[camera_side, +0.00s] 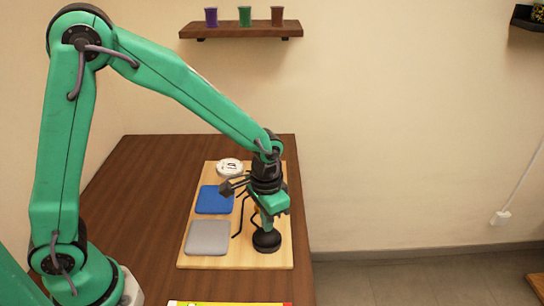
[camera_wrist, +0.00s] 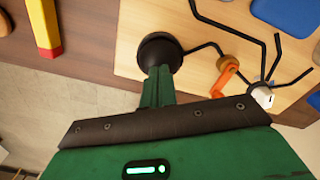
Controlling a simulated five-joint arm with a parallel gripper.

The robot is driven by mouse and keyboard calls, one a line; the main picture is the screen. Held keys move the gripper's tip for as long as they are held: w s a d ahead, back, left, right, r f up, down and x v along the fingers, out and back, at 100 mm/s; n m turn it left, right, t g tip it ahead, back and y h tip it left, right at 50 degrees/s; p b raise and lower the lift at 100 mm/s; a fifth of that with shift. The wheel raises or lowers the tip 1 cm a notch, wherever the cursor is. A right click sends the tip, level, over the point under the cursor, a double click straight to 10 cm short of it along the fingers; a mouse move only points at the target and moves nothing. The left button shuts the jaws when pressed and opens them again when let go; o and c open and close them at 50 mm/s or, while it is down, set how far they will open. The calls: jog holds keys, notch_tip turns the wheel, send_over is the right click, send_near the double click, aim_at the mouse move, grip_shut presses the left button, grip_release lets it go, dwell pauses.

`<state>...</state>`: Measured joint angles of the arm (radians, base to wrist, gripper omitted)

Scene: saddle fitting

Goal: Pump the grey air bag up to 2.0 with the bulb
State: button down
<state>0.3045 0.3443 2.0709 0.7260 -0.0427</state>
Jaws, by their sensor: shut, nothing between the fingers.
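The grey air bag (camera_side: 208,237) lies flat on the light wooden board (camera_side: 240,261); its fill is hard to judge. The black bulb (camera_side: 266,241) stands at the board's right side, and it shows in the wrist view (camera_wrist: 153,50). My gripper (camera_side: 266,226) points down with its fingertips at the top of the bulb. In the wrist view the fingers (camera_wrist: 158,80) are shut together with nothing between them; whether they touch the bulb is unclear. The white round gauge (camera_side: 229,167) is at the back of the board; its reading is too small to read.
A blue pad (camera_side: 214,199) lies behind the grey bag. Black tubes run across the board. An orange lever (camera_wrist: 226,80) and a small white part (camera_wrist: 262,97) sit along them. A yellow, red-ended object (camera_wrist: 44,25) lies on the brown table (camera_side: 150,185).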

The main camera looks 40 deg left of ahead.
jog(key=shift+f, duration=0.55)
jog(key=shift+r, duration=1.7)
jog(key=shift+f, duration=0.35)
jog(key=shift+f, duration=0.35)
jog(key=shift+f, duration=1)
jog(key=shift+r, duration=1.7)
